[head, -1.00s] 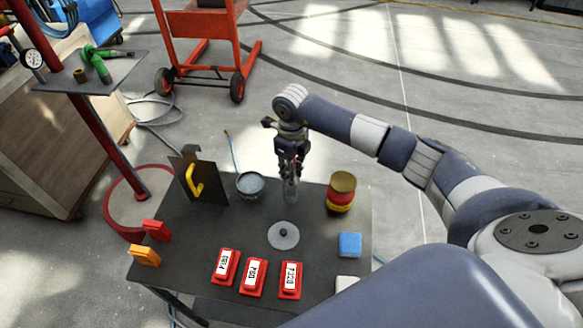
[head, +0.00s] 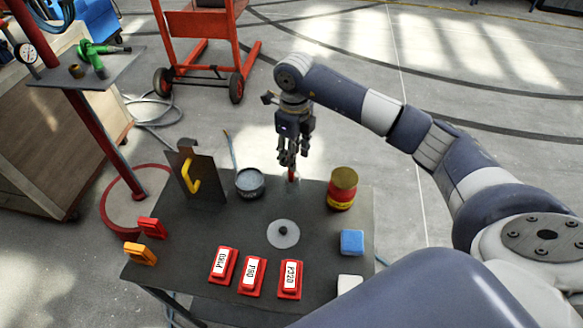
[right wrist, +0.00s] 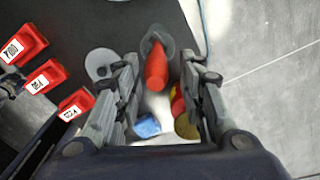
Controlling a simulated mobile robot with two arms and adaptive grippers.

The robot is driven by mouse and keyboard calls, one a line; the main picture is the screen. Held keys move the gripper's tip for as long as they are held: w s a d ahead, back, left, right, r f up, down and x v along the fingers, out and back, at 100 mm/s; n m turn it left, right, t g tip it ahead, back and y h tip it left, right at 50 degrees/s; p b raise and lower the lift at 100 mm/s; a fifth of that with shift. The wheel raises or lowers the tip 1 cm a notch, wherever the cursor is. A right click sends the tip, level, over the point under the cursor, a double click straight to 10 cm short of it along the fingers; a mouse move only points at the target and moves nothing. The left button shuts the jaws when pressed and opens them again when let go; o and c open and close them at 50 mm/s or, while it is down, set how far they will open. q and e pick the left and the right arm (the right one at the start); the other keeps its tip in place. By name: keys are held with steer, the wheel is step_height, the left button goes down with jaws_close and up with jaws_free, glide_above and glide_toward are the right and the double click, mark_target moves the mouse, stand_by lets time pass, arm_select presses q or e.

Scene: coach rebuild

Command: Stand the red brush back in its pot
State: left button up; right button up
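The red brush (head: 292,175) stands roughly upright in a small, clear-looking grey pot (head: 292,185) near the table's far edge. In the right wrist view the brush's red handle (right wrist: 156,68) points up toward the camera, with the pot's round rim (right wrist: 168,44) around its lower end. My right gripper (head: 288,161) is just above the brush. Its fingers (right wrist: 158,95) are spread, with a gap on both sides of the handle. The brush's bristles are hidden. My left gripper is not in view.
In front are a grey disc (head: 283,234), a blue block (head: 351,242) and red labelled blocks (head: 253,275).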

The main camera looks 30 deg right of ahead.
step_height(320, 180, up, 5)
steer(key=shift+b, duration=0.4)
steer(key=shift+f, duration=0.1)
